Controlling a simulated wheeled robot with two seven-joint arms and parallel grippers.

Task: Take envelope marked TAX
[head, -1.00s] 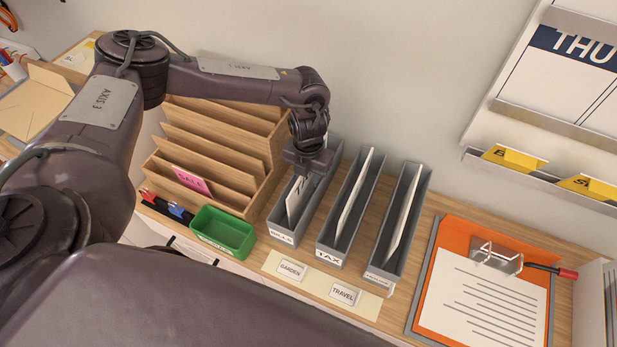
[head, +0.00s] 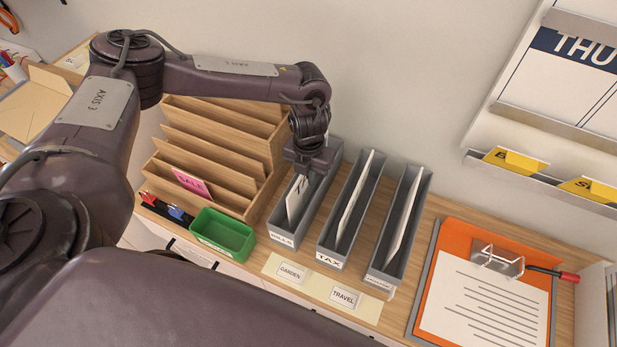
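Three narrow grey bins stand side by side on the wooden surface. The middle bin (head: 330,260), labelled TAX, holds a white envelope (head: 354,198) standing on edge and leaning. The left bin (head: 283,238), labelled BILLS, holds another pale envelope (head: 295,203). The right bin (head: 384,279) holds a third one (head: 403,215); its label is too small to read. My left gripper (head: 302,179) points down over the BILLS bin, at the far end of its envelope and left of the TAX bin. Its fingertips are too small and dark to show their gap or any contact. My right gripper is out of view.
A wooden stepped sorter (head: 215,150) with a pink SALE card stands left of the bins, with a green tray (head: 222,232) in front. A label strip (head: 316,285) reads GARDEN and TRAVEL. An orange clipboard (head: 432,260) lies at right. A wall calendar hangs above.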

